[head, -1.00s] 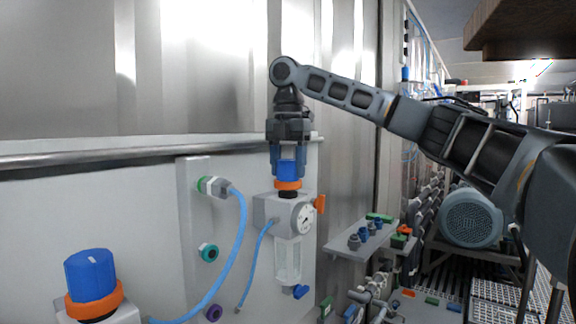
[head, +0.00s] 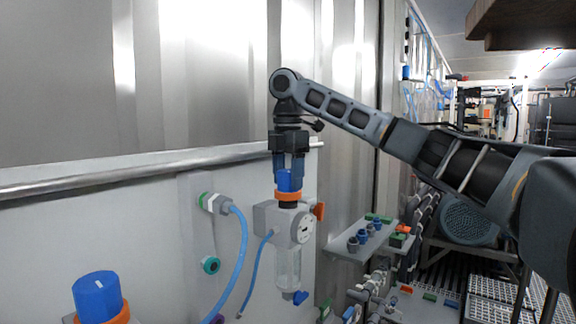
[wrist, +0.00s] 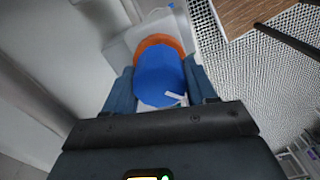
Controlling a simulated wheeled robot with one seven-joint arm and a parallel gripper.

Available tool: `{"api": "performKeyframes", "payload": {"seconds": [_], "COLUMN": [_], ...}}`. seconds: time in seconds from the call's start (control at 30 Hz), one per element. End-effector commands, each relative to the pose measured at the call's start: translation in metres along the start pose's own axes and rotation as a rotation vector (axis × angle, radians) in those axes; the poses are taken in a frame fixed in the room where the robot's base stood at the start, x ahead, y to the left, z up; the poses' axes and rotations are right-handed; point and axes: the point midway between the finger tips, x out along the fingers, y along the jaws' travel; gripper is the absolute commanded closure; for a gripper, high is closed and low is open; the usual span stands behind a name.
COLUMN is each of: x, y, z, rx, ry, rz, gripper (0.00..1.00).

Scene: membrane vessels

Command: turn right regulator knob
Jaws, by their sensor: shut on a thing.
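The right regulator is a grey block (head: 278,223) with a round gauge (head: 304,229) and a clear bowl below, fixed to the wall panel. Its blue knob (head: 289,181) sits on top above an orange ring (head: 288,196). My gripper (head: 289,170) points straight down from above and is shut on the knob, one finger on each side. In the wrist view the blue knob (wrist: 158,76) lies between the two fingers, with a white mark near its edge and the orange ring (wrist: 158,42) beyond it. The fingers partly cover the knob's sides in the head view.
Another regulator with a blue knob (head: 97,294) stands at the lower left. A blue hose (head: 242,250) hangs from a wall fitting left of the right regulator. A shelf (head: 345,248) with small fittings is to the right. A rail (head: 150,172) runs behind.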

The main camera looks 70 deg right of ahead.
Motion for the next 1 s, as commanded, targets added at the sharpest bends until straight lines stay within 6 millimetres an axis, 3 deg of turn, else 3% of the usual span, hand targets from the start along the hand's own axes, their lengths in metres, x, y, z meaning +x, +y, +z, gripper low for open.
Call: {"api": "performKeyframes", "payload": {"seconds": [1.0], "x": [0.0000], "y": [0.0005], "z": [-0.0002], "rx": [0.965], "ry": [0.000], "rz": [0.001], "gripper": [0.74]}}
